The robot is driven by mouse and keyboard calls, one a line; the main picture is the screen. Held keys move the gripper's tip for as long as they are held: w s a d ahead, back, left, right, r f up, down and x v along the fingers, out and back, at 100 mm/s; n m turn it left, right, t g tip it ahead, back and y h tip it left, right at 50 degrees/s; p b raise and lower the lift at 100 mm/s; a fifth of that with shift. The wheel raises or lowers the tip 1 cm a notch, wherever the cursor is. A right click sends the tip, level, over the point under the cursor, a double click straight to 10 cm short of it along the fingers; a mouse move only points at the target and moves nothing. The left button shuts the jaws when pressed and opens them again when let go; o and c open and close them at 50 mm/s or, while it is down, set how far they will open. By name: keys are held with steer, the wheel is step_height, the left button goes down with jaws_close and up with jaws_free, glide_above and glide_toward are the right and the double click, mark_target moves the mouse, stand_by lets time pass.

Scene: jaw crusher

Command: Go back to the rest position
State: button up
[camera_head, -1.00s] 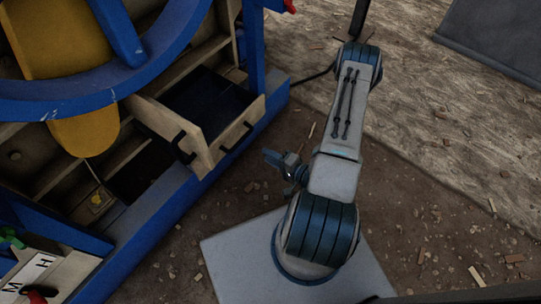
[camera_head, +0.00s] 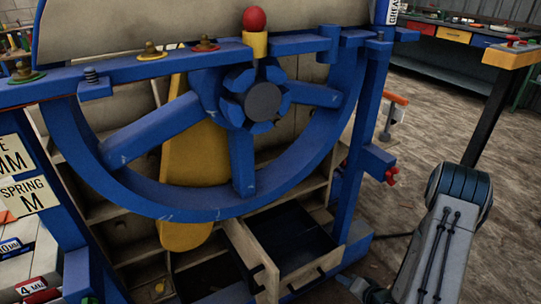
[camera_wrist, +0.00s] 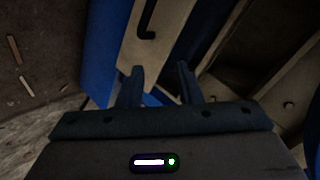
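My gripper (camera_wrist: 160,88) shows in the wrist view with its two dark fingers apart and nothing between them. Beyond the fingers are a pale drawer front (camera_wrist: 165,25) with a dark handle and a blue frame post. In the head view my arm stands at the lower right, beside the blue crusher frame. Only a small dark part of my gripper end shows at the bottom edge there, and its fingers are not clear.
The blue wheel (camera_head: 140,195) of the crusher fills the middle. Below it, a wooden drawer (camera_head: 318,272) stands pulled out near my arm. A red knob (camera_head: 392,176) sticks out from the frame's right post. A workbench (camera_head: 455,35) stands at the back right. Open floor lies between.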

step_height(320, 180, up, 34)
steer(key=w+d+n+g+h+p, duration=0.3)
steer(key=h+p, duration=0.4)
steer(key=p, duration=0.6)
steer(key=s+a+r+n+g+p, duration=0.1)
steer(key=s+a+r+p, duration=0.3)
steer(key=s+r, duration=0.2)
steer(key=s+a+r+n+g+y+p, duration=0.1)
steer(key=s+a+r+p, duration=0.2)
steer(key=r, duration=0.8)
steer(key=s+a+r+n+g+p, duration=0.1)
steer(key=s+a+r+p, duration=0.3)
steer(key=s+r, duration=0.4)
steer(key=shift+s+a+r+g+y+p, duration=0.3)
steer(key=shift+s+a+g, duration=0.05)
steer(key=shift+a+g, duration=0.1)
